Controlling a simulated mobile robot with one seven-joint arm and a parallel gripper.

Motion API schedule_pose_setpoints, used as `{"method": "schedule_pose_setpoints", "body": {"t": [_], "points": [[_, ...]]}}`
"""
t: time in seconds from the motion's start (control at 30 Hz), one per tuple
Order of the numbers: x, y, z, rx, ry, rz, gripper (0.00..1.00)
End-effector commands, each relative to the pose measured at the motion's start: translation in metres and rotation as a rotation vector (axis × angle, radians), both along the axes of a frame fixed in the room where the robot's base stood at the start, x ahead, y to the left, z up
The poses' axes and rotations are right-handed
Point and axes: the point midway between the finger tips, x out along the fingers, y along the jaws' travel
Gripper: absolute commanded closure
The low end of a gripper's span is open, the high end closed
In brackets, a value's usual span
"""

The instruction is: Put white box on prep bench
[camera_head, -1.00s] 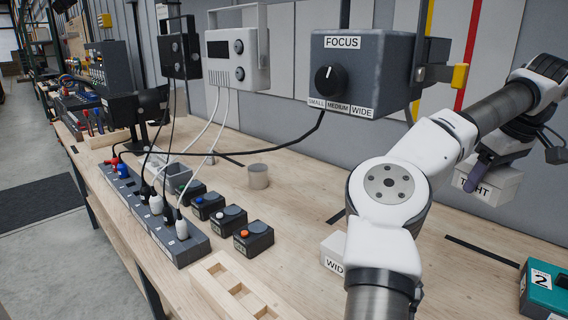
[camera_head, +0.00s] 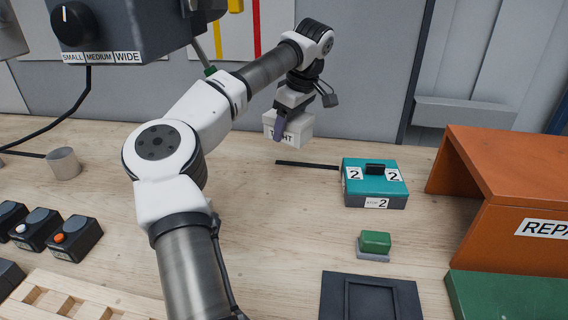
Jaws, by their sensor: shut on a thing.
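A white box (camera_head: 299,129) with a black-lettered label, partly covered by a finger, is in my gripper (camera_head: 282,122) near the back wall. One dark purple finger lies across the front of the box; the other finger is hidden. The gripper is shut on the box. The box looks upright, and I cannot tell for sure whether its underside is clear of the wood. The light wooden bench top (camera_head: 270,220) spreads below; no label in view marks it as the prep bench.
A teal case marked 2 (camera_head: 375,178) stands right of the box. A green block on a grey base (camera_head: 375,244) and a dark recessed tray (camera_head: 371,298) lie nearer. An orange housing (camera_head: 500,190) fills the right side. Bare wood lies between my arm and the case.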

Motion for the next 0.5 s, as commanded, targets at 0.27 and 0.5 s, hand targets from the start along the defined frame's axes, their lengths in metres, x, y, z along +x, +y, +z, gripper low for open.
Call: {"method": "schedule_pose_setpoints", "body": {"t": [0.27,0.5], "points": [[-0.001,0.000,-0.061,0.000,0.001,-0.003,0.72],[0.000,0.000,-0.079,-0.001,-0.001,0.000,0.72]]}}
